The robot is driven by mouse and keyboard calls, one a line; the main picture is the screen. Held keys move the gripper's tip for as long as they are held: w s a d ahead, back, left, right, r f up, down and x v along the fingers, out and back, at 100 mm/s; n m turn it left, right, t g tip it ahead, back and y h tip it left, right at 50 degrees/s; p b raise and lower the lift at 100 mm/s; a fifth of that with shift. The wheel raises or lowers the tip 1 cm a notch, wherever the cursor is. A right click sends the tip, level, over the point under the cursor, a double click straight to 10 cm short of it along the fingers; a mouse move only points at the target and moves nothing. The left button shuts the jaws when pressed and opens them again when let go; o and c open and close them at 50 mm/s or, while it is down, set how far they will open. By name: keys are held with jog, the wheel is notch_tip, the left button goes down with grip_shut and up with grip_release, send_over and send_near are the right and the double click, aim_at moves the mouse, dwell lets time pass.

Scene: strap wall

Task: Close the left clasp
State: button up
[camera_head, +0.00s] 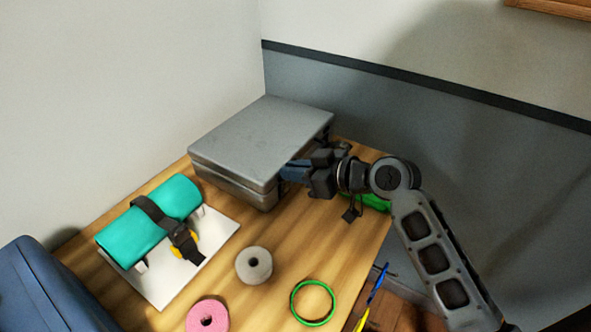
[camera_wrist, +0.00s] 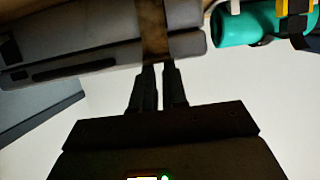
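A closed-looking grey metal case (camera_head: 255,135) lies on the wooden table against the back wall. My gripper (camera_head: 287,171) is at the case's front right side. In the wrist view the case (camera_wrist: 100,45) spans the top, and the two dark fingers (camera_wrist: 159,75) reach up to its edge. A brownish upright strip (camera_wrist: 155,30), possibly a clasp, shows on the case right at the fingertips. A narrow gap shows between the fingers; whether they grip the strip or only touch it is unclear. The clasps cannot be made out in the head view.
A teal roll (camera_head: 125,238) with a black strap and yellow buckle lies on a white board (camera_head: 185,277) at left. A grey spool (camera_head: 254,265), a pink roll (camera_head: 208,317) and a green ring (camera_head: 314,303) are on the front of the table. A blue case (camera_head: 45,290) is at lower left.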

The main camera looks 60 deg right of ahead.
jog(key=o, duration=0.7)
jog(key=shift+s+f, duration=0.1)
jog(key=shift+f, duration=0.1)
jog(key=b+v, duration=0.1)
jog(key=v, duration=0.6)
jog(key=shift+s+r, duration=0.2)
jog(key=shift+s, duration=0.15)
